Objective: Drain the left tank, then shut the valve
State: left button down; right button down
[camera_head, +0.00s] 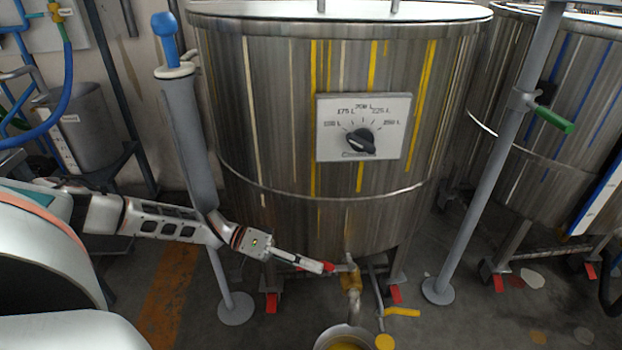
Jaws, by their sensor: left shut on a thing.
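The left tank (270,120) is a big steel drum with yellow and pale paint streaks, in the middle of the head view. Its dial plate (390,110) carries a black knob (361,142) and litre marks. A brass valve (350,281) sits low at its front, with a spout (354,303) pointing down. My left gripper (325,267) reaches in from the left and is shut on the valve's handle, which it mostly hides. A bucket (322,339) with yellow paint stands under the spout, cut by the lower edge. I cannot tell whether paint flows. My right gripper is out of view.
A second steel tank (548,120) stands at the right. A yellow lever (402,312) is right of the spout. A blue hose (66,80) hangs at the upper left.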

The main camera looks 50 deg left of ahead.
pick_arm(q)
jog(key=c, duration=2.3)
grip_release()
notch_tip(320, 180, up, 10)
jog(key=shift+r, duration=0.1)
